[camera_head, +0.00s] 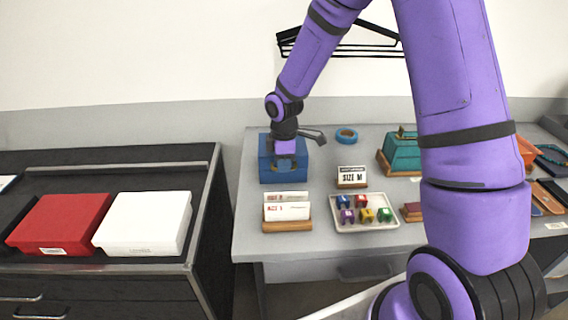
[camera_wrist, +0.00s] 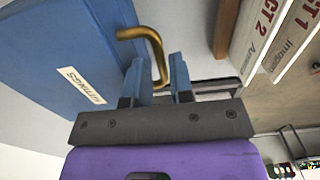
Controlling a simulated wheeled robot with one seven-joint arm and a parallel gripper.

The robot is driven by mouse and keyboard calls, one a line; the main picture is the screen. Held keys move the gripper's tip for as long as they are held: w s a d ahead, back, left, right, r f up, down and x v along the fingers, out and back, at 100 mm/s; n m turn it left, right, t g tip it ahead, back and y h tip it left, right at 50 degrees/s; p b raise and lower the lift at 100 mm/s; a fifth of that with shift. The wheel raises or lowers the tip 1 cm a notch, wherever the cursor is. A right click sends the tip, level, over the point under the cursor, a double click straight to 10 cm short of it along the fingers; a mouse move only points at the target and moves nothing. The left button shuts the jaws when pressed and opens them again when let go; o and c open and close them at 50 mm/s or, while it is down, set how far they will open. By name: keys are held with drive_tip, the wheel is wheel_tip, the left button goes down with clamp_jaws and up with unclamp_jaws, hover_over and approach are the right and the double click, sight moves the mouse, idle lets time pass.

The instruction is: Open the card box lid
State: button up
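A blue box (camera_head: 270,170) stands at the left end of the grey table. In the wrist view its blue face (camera_wrist: 60,45) fills the upper left and bears a label reading "FITTINGS". A bent brass handle (camera_wrist: 150,35) sticks out from it. My gripper (camera_wrist: 158,68) is at the box, its two fingers apart, with the lower end of the brass handle showing between them. I see gaps beside the handle; whether a finger touches it I cannot tell. In the head view my wrist hides part of the box's front and top. The lid looks shut.
An "ACT 1" card holder (camera_head: 287,226), a "SIZE M" sign (camera_head: 352,183) and a tray (camera_head: 366,225) of small coloured pieces stand in front. A teal box (camera_head: 403,155) and blue ring (camera_head: 346,134) are to the right. Red (camera_head: 58,225) and white (camera_head: 145,222) boxes lie on the left cabinet.

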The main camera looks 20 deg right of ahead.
drive_tip(key=shift+f, duration=0.25)
clamp_jaws()
drive_tip(key=shift+r, duration=0.2)
drive_tip(key=w+r+g, duration=0.1)
drive_tip(key=w+r, duration=0.1)
drive_tip(key=r, duration=0.1)
drive_tip(key=w+d+r+g, duration=0.1)
drive_tip(key=w+r, duration=0.1)
drive_tip(key=r, duration=0.1)
drive_tip(key=w+d+r+y, duration=0.1)
drive_tip(key=r, duration=0.2)
drive_tip(key=shift+w+g, duration=0.4)
drive_tip(key=shift+w+d+r, duration=0.25)
drive_tip(key=shift+w+r, duration=0.05)
drive_tip(key=shift+w, duration=0.3)
drive_tip(key=shift+w+d+r, duration=0.25)
drive_tip(key=shift+w+r, duration=0.05)
drive_tip(key=shift+w, duration=0.25)
